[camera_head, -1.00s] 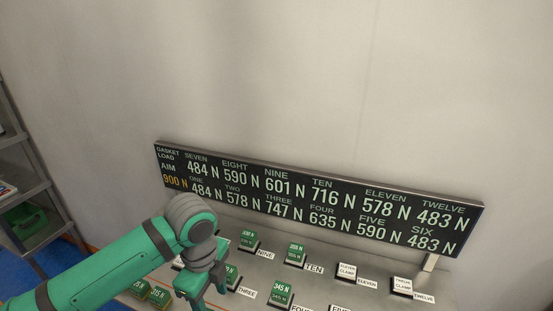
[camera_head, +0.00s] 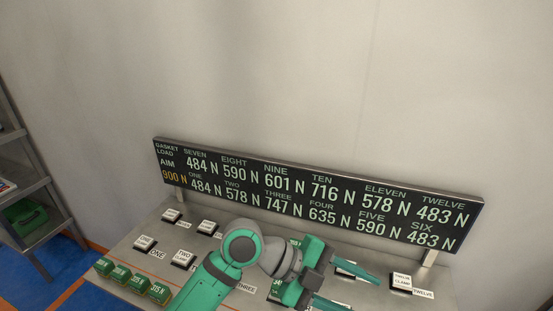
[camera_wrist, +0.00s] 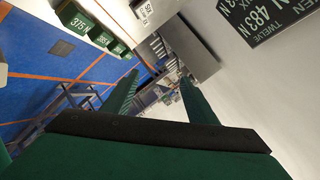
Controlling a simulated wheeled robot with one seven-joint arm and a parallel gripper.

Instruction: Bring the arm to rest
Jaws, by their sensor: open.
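My gripper (camera_head: 340,288) is at the right of my green arm in the head view, over the right part of the grey bench, with its two green fingers spread apart and pointing right. In the wrist view the gripper (camera_wrist: 158,92) shows two separate green fingers with nothing between them. My arm hides part of the bench's middle, including some of the labelled pads there.
A dark load board (camera_head: 315,195) stands along the bench's back. White pads ONE (camera_head: 145,243), TWO (camera_head: 184,259) and TWELVE (camera_head: 402,281) sit on the bench (camera_head: 120,250). Several green blocks (camera_head: 137,282) line its front left. A grey shelf (camera_head: 35,190) stands left.

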